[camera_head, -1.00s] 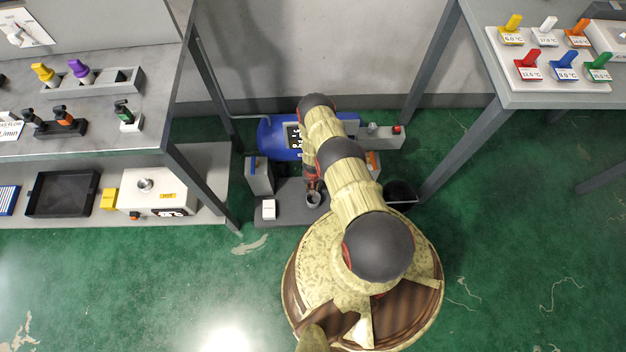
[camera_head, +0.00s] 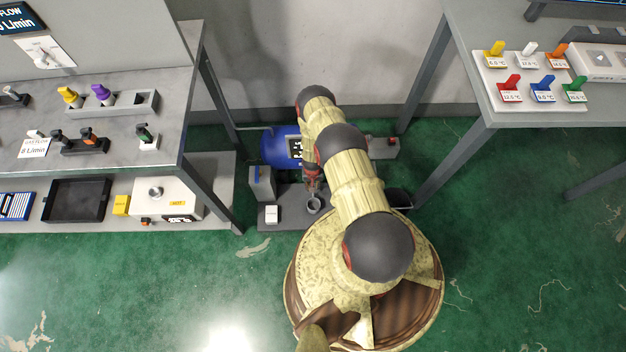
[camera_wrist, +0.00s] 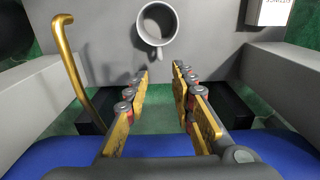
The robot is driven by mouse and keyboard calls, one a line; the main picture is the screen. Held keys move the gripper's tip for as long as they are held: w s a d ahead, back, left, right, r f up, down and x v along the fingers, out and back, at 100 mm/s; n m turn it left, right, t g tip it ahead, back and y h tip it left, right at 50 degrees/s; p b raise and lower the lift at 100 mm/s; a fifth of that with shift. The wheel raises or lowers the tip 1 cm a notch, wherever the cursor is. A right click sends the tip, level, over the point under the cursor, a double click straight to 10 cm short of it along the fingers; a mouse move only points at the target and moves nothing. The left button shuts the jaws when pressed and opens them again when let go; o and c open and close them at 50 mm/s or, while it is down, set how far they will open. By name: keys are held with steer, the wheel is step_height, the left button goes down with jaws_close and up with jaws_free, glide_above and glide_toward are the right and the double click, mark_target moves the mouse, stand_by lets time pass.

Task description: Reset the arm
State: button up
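My arm stretches from my round base toward the back wall in the head view. Its far end bends down at my gripper (camera_head: 312,178), partly hidden by the arm there. In the wrist view my gripper (camera_wrist: 162,78) is open, with a clear gap between its two yellow-padded fingers and nothing between them. A grey cup with a handle (camera_wrist: 156,44) stands just beyond the fingertips, apart from them. The cup (camera_head: 314,205) also shows in the head view, on a dark grey base plate (camera_head: 290,218).
A blue tank (camera_head: 277,149) and a grey block (camera_head: 262,186) stand close to my gripper. A brass hook-shaped tube (camera_wrist: 69,60) rises left of the fingers. Workbenches flank the arm left (camera_head: 100,160) and right (camera_head: 470,110). Open green floor (camera_head: 530,260) lies at the right.

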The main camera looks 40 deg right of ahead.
stand_by(0.5)
steer(key=s+a+r+g+y, duration=0.2)
steer(key=s+a+r+g, duration=0.1)
steer(key=s+a, duration=0.55)
steer(key=w+a+r+n, duration=0.1)
steer(key=w+r+n, duration=0.15)
steer(key=r, duration=2.05)
steer(key=w+r+n, duration=0.1)
steer(key=w+r, duration=0.2)
steer(key=r, duration=2)
steer(key=s+a+r+n+t, duration=0.1)
steer(key=s+r, duration=0.3)
steer(key=r, duration=0.9)
steer(key=s+a+r+n+t+h, duration=0.1)
steer(key=s+a+r+t, duration=0.3)
steer(key=r, duration=1)
steer(key=s+a+r+n+t, duration=0.1)
steer(key=s+a+r+t, duration=0.2)
steer(key=r, duration=1)
steer(key=s, duration=0.3)
steer(key=shift+r+h, duration=0.15)
steer(key=shift+h, duration=0.25)
